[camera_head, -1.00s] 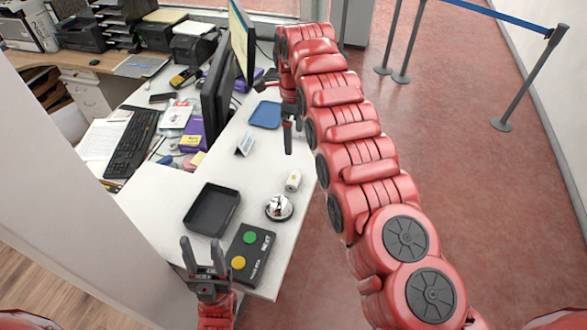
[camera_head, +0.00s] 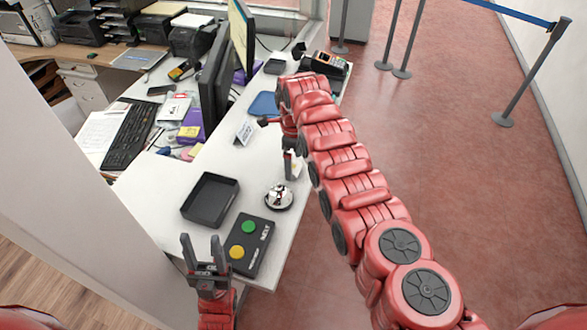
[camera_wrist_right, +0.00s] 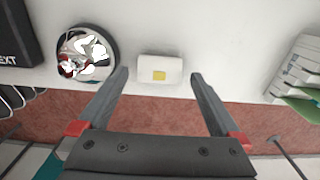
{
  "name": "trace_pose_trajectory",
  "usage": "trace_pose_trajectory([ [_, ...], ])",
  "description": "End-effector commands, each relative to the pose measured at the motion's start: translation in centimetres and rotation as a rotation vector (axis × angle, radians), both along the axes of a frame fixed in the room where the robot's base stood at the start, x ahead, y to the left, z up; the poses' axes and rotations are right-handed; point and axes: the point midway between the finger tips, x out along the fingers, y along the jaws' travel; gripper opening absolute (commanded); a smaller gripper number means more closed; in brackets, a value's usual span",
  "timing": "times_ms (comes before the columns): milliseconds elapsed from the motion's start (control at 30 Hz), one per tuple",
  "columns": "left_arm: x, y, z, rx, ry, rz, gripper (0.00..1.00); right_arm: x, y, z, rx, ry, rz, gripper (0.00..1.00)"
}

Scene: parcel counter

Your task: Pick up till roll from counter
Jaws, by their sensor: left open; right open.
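The till roll (camera_wrist_right: 160,69) is a small white cylinder with a yellow patch, lying on the white counter (camera_head: 160,187) near its edge. In the right wrist view it sits ahead of and between the open fingers of my right gripper (camera_wrist_right: 158,80), which do not touch it. In the head view my right gripper (camera_head: 288,166) is over the till roll (camera_head: 297,167), which is mostly hidden behind it. My left gripper (camera_head: 203,250) is open and empty near the counter's front end.
A silver bell (camera_head: 279,196) stands close to the till roll. A black tray (camera_head: 210,200) and a black button box (camera_head: 248,244) are nearer. A blue tray (camera_head: 263,105), a small sign (camera_head: 243,133) and a card terminal (camera_head: 327,64) are further back.

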Motion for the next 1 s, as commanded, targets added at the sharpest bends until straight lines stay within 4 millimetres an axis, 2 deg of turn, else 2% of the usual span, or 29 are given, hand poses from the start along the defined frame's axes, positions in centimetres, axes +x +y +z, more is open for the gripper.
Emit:
trace_pose_trajectory([
  [33, 0.0, 0.0, -0.3, 0.000, 0.000, 0.000, 0.50, -0.2, -0.1, -1.2, -0.001, 0.006, 0.000, 1.00],
  [100, 0.0, 0.0, -1.0, 0.000, 0.000, 0.000, 0.50, -0.1, 0.0, -2.3, -0.002, 0.004, 0.001, 1.00],
  [367, 0.0, 0.0, -1.0, 0.000, 0.000, 0.000, 0.50, -0.1, 0.0, -2.5, 0.000, -0.001, 0.001, 1.00],
  [833, 0.0, 0.0, -1.0, 0.000, 0.000, 0.000, 0.50, -0.1, 0.0, -2.5, -0.001, 0.000, 0.001, 0.16],
  [1000, 0.0, 0.0, -1.0, 0.000, 0.000, 0.000, 0.50, -0.1, 0.0, -2.5, -0.001, 0.000, 0.001, 0.16],
])
